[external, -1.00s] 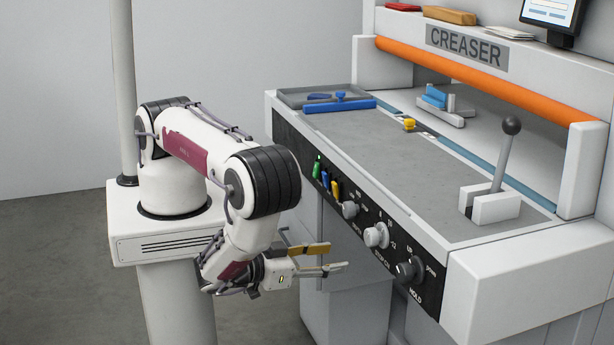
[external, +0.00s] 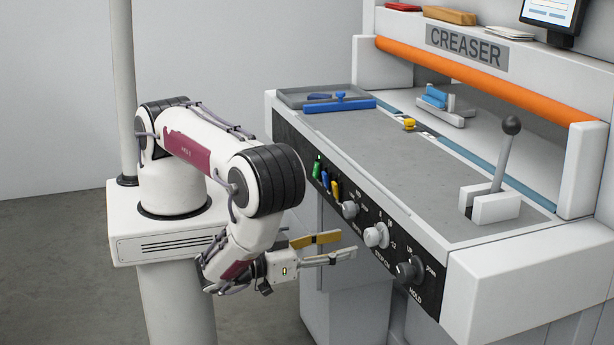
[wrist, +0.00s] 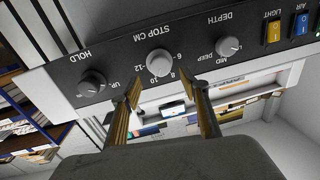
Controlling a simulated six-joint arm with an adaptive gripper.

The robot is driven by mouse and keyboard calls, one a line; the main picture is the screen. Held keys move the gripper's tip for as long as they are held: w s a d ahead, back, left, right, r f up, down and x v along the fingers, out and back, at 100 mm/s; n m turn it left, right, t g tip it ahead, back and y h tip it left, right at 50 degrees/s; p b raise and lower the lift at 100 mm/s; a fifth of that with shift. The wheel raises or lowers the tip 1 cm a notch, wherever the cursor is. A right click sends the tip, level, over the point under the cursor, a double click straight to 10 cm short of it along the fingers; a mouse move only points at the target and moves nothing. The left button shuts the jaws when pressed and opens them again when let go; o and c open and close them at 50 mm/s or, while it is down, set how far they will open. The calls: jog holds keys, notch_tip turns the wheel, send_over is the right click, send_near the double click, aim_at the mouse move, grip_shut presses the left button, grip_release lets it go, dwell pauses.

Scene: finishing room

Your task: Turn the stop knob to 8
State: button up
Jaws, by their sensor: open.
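The stop knob (external: 377,235) is the white round knob in the middle of the creaser's black front panel. In the wrist view the stop knob (wrist: 160,62) sits under upside-down "STOP CM" lettering, with scale numbers including 6, 8, 10 and 12 around it. I cannot tell which number it points to. My gripper (external: 347,246) is open and empty, its fingers pointing at the panel just left of the knob in the external view. In the wrist view the gripper (wrist: 163,84) has its fingertips apart, either side of the knob's line and short of it.
The depth knob (external: 350,209) and the dark hold knob (external: 409,270) flank the stop knob. Blue and yellow switches (external: 330,185) are farther along the panel. A lever (external: 504,157) stands on the bed above. The space before the panel is clear.

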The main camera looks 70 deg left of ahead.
aim_at(367, 239)
jog(key=shift+w+a, duration=0.2)
jog(key=shift+w, duration=1.65)
jog(key=shift+w+a, duration=0.2)
jog(key=shift+w, duration=1.65)
jog(key=shift+c, duration=0.5)
jog(key=c, duration=1)
